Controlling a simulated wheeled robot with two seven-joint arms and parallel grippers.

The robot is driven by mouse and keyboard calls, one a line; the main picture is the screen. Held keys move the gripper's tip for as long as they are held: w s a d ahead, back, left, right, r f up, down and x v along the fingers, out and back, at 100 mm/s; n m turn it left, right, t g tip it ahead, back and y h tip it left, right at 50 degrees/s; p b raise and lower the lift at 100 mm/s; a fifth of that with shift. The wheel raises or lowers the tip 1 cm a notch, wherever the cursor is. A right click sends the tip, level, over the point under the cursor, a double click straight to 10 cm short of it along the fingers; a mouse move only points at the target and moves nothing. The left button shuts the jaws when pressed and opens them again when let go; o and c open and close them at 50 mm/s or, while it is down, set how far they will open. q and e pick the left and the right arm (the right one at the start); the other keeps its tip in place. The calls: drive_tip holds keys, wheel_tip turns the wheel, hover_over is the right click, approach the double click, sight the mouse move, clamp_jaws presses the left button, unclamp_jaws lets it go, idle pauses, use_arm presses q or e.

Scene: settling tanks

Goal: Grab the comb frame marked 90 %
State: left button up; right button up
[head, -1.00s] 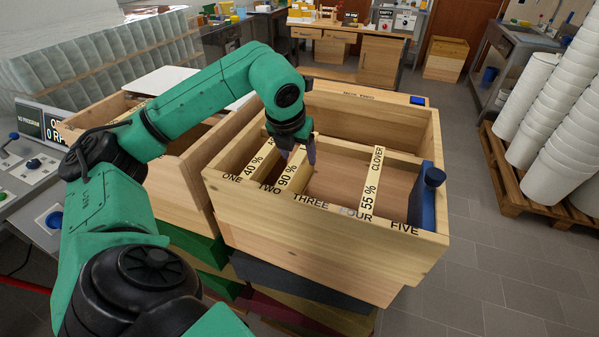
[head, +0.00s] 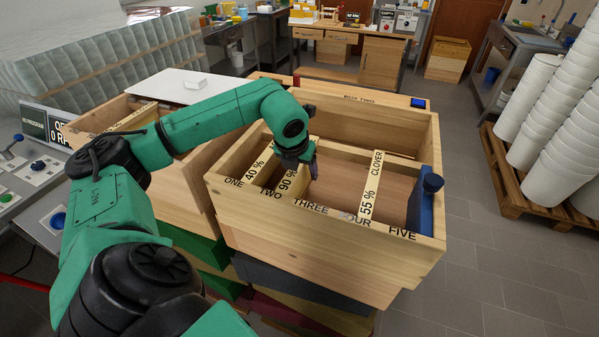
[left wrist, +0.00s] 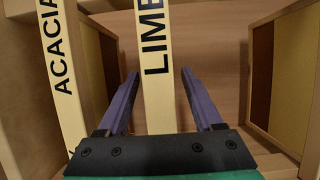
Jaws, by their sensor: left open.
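The comb frame marked 90 % (head: 287,184) hangs in slot TWO of the wooden box (head: 330,240). The 40 % frame (head: 254,171) is to its left in slot ONE. The 55 % CLOVER frame (head: 369,190) is at slot FOUR. My left gripper (head: 299,168) is at the far part of the 90 % frame and partly hides its top bar. In the left wrist view, a bar lettered LIME (left wrist: 153,60) runs between the open purple fingers, with gaps on both sides. An ACACIA bar (left wrist: 60,75) lies left of it. No percentage shows there. My right gripper is out of view.
A blue tool (head: 424,200) stands at the box's right end, near slot FIVE. Slot THREE looks empty. Another wooden box (head: 190,165) stands close on the left. White buckets (head: 560,120) are stacked on a pallet at the right.

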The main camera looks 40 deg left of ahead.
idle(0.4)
use_arm(q)
clamp_jaws()
idle(1.3)
